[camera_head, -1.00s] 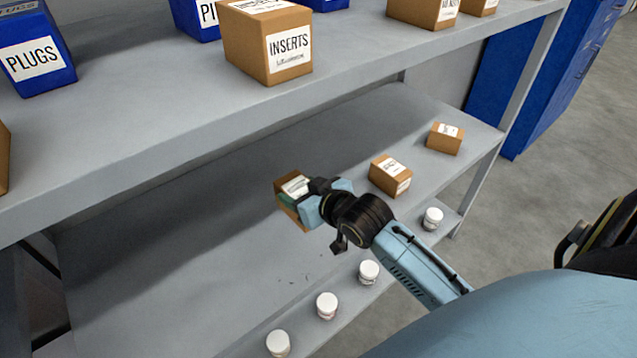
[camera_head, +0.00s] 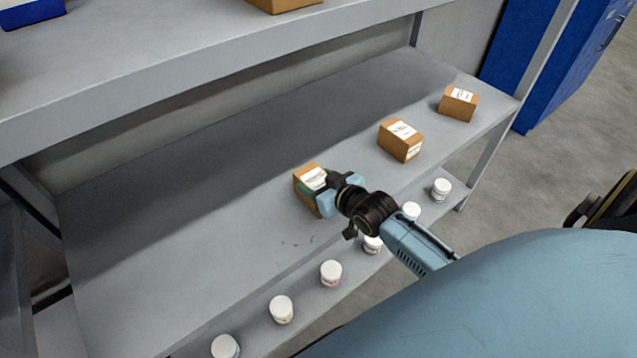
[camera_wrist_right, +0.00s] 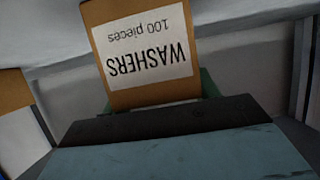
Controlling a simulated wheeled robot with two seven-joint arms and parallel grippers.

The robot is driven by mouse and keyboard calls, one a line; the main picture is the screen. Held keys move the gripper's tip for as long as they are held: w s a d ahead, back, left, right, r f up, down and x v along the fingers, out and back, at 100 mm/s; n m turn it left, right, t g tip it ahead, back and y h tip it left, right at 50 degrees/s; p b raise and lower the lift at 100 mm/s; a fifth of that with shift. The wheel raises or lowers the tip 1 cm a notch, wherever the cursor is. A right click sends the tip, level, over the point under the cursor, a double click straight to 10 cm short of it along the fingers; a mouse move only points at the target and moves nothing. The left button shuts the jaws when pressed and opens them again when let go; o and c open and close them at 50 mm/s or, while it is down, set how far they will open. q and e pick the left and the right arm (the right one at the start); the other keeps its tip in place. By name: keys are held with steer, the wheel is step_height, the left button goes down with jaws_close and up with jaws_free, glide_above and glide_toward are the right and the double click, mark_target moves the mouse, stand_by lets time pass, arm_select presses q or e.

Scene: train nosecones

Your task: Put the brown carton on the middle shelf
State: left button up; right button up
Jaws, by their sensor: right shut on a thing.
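The brown carton (camera_head: 305,187) with a white label is at the middle shelf (camera_head: 200,235), left of two other cartons. My right gripper (camera_head: 328,193) is shut on it. In the right wrist view the carton (camera_wrist_right: 140,50) fills the upper middle, its label reading "WASHERS 100 pieces" upside down. The gripper (camera_wrist_right: 160,115) covers its near part. I cannot tell whether the carton's base touches the shelf. My left gripper is not in view.
Two brown cartons (camera_head: 400,140) and (camera_head: 459,103) stand to the right on the same shelf. Several white jars (camera_head: 281,309) stand on the shelf below. The upper shelf (camera_head: 200,60) overhangs the back. The middle shelf's left part is clear.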

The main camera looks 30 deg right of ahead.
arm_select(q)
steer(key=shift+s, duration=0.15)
arm_select(e)
steer(key=shift+r, duration=0.1)
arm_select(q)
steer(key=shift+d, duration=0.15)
arm_select(e)
steer(key=o, duration=1.2)
steer(key=shift+s, duration=0.25)
arm_select(q)
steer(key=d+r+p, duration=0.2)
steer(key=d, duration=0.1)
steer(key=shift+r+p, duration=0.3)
steer(key=shift+p, duration=0.05)
arm_select(e)
steer(key=v, duration=1.1)
steer(key=shift+s+r, duration=0.15)
steer(key=shift+s, duration=0.1)
